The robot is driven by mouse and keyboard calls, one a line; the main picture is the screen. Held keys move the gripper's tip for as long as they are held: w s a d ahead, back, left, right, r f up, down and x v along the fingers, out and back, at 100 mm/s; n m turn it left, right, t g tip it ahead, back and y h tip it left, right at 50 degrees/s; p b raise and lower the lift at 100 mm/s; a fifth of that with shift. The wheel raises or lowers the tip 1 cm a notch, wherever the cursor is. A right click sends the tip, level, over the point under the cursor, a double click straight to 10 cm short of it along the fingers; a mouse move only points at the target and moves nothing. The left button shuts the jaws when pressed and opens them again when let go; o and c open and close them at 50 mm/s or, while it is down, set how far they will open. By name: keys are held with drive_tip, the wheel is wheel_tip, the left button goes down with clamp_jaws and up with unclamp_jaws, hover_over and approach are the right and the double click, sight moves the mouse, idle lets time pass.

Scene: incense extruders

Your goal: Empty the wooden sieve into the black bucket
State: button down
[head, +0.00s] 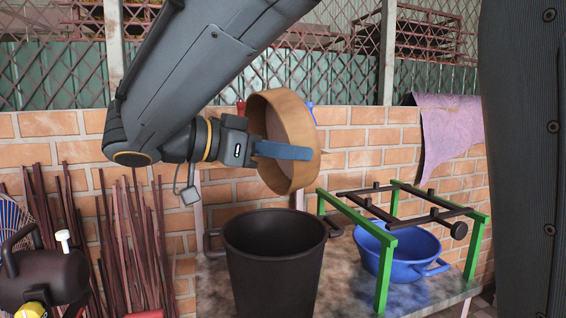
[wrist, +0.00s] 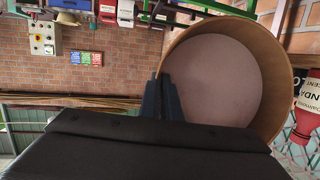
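The wooden sieve (head: 288,128) is a round tan hoop, held up and tipped on its side above the black bucket. My gripper (head: 283,151) is shut on the sieve's rim, with a blue finger lying across it. In the wrist view the sieve (wrist: 285,62) shows a pale, flat inner face, and the dark blue fingers (wrist: 163,98) grip its rim at the left. I cannot tell whether any powder lies in it. The black bucket (head: 272,270) stands upright on the table below the sieve, apart from it. Its inside looks dark; its bottom is hidden.
A green-legged rack (head: 383,262) with dark bars stands right of the bucket, over a blue basin (head: 398,252). Bundles of dark red sticks (head: 130,240) lean at the left near a dark machine (head: 45,275). A brick wall (head: 355,135) stands behind.

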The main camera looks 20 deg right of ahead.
sight(317, 150)
drive_tip(key=d+y, duration=0.4)
drive_tip(key=shift+w+f+g, duration=0.1)
drive_tip(key=shift+w+g, duration=0.2)
drive_tip(key=shift+g, duration=0.1)
drive_tip(key=shift+w+d+f+y, duration=0.2)
drive_tip(key=shift+d+y, duration=0.55)
drive_tip(key=shift+y, duration=0.15)
drive_tip(key=w+d+f+g+y+p, duration=0.1)
drive_tip(key=d+f+y+p, duration=0.2)
drive_tip(key=f+y+p, duration=0.3)
drive_tip(key=d+f+g+y+p, duration=0.2)
drive_tip(key=d+f+y+p, duration=0.25)
drive_tip(key=y, duration=0.35)
drive_tip(key=r+p, duration=0.2)
drive_tip(key=a+r+p, duration=0.1)
drive_tip(key=r+p, duration=0.1)
drive_tip(key=p, duration=0.1)
drive_tip(key=shift+w+r, duration=0.15)
drive_tip(key=shift+r, duration=0.25)
